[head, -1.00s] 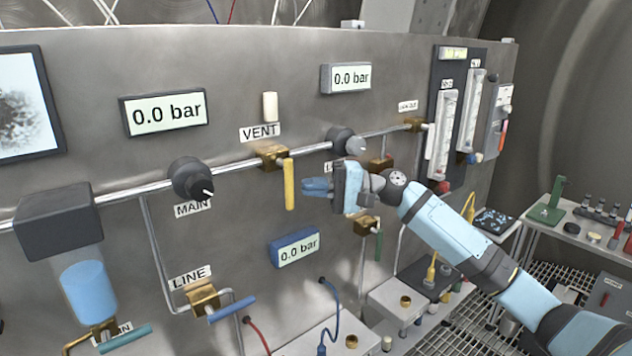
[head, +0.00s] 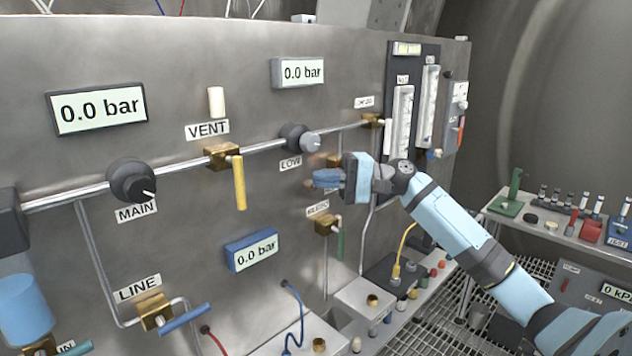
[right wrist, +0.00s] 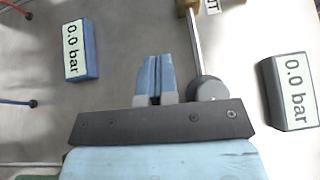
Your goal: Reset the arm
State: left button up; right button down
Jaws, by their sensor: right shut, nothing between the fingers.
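My right arm reaches in from the right in the head view. Its gripper (head: 322,179) is in front of the steel panel (head: 300,240), just below the LOW knob (head: 300,139). In the right wrist view the blue fingers (right wrist: 157,76) are together with nothing between them, and the grey knob (right wrist: 208,89) shows beside them. Whether the fingers touch the panel is hard to tell. The arm partly covers a brass valve (head: 334,160) behind it. My left gripper does not show.
The yellow VENT handle (head: 239,183) hangs down left of the gripper. The MAIN knob (head: 132,181), the blue LINE handle (head: 184,320) and a blue-framed gauge (head: 250,251) are on the panel. Flowmeters (head: 401,122) stand behind the arm. A shelf (head: 560,236) with small items lies right.

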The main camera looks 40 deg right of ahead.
dwell(0.4)
jog(key=s+a+f+h+p, duration=0.1)
jog(key=a+f+h, duration=0.2)
jog(key=f, duration=0.7)
jog(key=s+a+f+n+t+h+p, duration=0.15)
jog(key=a+f, duration=0.25)
jog(key=f, duration=0.6)
jog(key=s+a+f+h+p, duration=0.1)
jog(key=a+f+h+p, duration=0.2)
jog(key=f, duration=0.8)
jog(key=s+a+f+n+h, duration=0.1)
jog(key=s+a+f+n, duration=0.1)
jog(key=s, duration=0.4)
jog(key=s+a+f+n+h+p, duration=0.1)
jog(key=s+a+f+n+h, duration=0.1)
jog(key=s+a+f, duration=0.3)
jog(key=s+a+f+n+h+p, duration=0.1)
jog(key=s+a+f+n+h, duration=0.1)
jog(key=s+a, duration=0.5)
notch_tip(320, 180, down, 2)
jog(key=shift+s+f+n, duration=0.1)
jog(key=shift+s+n, duration=0.75)
jog(key=shift+s, duration=0.4)
jog(key=shift+a+t+h, duration=0.1)
jog(key=shift+t+h, duration=0.15)
